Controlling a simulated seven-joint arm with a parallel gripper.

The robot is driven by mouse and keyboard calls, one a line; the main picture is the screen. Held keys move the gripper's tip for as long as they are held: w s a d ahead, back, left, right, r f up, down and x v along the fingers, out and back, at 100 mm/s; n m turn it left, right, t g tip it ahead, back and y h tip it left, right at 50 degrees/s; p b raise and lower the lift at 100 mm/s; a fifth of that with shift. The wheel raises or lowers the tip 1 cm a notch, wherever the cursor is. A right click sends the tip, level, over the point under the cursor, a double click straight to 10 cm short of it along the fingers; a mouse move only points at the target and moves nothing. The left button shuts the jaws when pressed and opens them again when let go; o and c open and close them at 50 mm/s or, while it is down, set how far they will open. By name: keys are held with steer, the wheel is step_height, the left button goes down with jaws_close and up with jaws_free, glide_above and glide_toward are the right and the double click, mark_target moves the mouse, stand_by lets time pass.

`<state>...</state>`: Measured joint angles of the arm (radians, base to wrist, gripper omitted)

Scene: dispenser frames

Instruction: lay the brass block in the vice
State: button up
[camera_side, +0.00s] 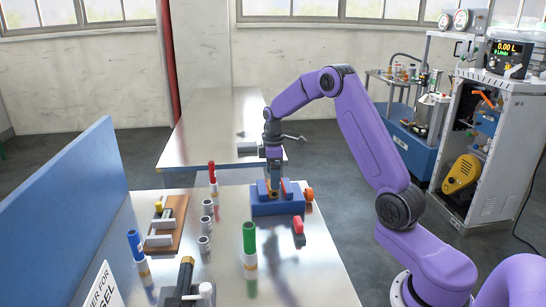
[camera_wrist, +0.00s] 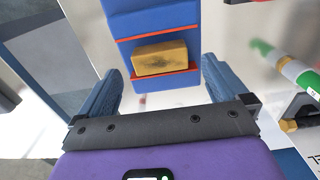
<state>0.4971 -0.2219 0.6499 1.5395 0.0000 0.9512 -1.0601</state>
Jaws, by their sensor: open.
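The brass block (camera_wrist: 160,58) lies in the blue vice (camera_wrist: 150,20), lengthwise between its two red-orange jaw strips and close against the nearer one. In the side view the vice (camera_side: 280,208) stands on the metal table, and the block is mostly hidden by my fingers. My gripper (camera_side: 274,188) points straight down over the vice. In the wrist view my gripper (camera_wrist: 160,72) is open, with a finger on each side of the block and a visible gap to both of its ends.
A green-capped marker (camera_side: 249,245), a blue-capped one (camera_side: 138,250) and a red-capped one (camera_side: 212,178) stand upright. Grey cylinders (camera_side: 207,225) and a wooden rack (camera_side: 165,225) stand left of the vice. A red-topped item (camera_side: 298,228) is close in front. A blue partition (camera_side: 65,215) edges the left.

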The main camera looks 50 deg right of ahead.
step_height(320, 180, up, 7)
steer(key=s+a+r+n, duration=0.1)
steer(key=s+a+r, duration=0.1)
steer(key=s+a, duration=0.7)
steer(key=s+a+r+n, duration=0.1)
steer(key=s+a, duration=0.4)
steer(key=a, duration=0.8)
steer(key=s+a+f+n, duration=0.1)
steer(key=s+f, duration=0.2)
steer(key=s, duration=2)
steer(key=shift+a+n, duration=0.2)
steer(key=shift+n, duration=0.1)
